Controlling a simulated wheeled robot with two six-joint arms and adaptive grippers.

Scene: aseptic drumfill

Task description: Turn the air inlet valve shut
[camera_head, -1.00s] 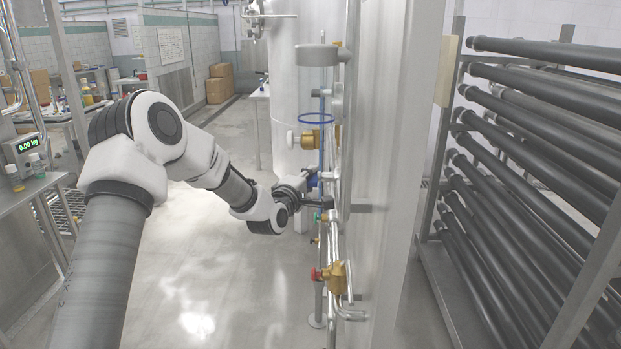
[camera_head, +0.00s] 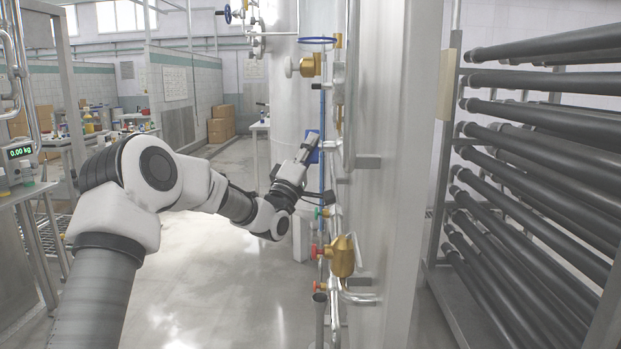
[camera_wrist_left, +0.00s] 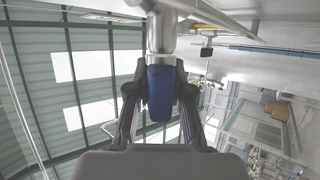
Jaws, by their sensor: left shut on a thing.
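A blue valve handle (camera_head: 314,152) sits on the pipework along the steel panel in the head view. In the left wrist view the blue handle (camera_wrist_left: 160,92) hangs from a steel valve body (camera_wrist_left: 161,35) and lies between the two dark fingers. My left gripper (camera_head: 309,145) is shut on this handle, with its arm reaching in from the left and its fingers pointing up. The gripper partly hides the handle in the head view. My right gripper is not in view.
A blue handwheel (camera_head: 317,40) is above. A rack of black tubes (camera_head: 540,140) stands at right. The floor (camera_head: 200,290) at left is open.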

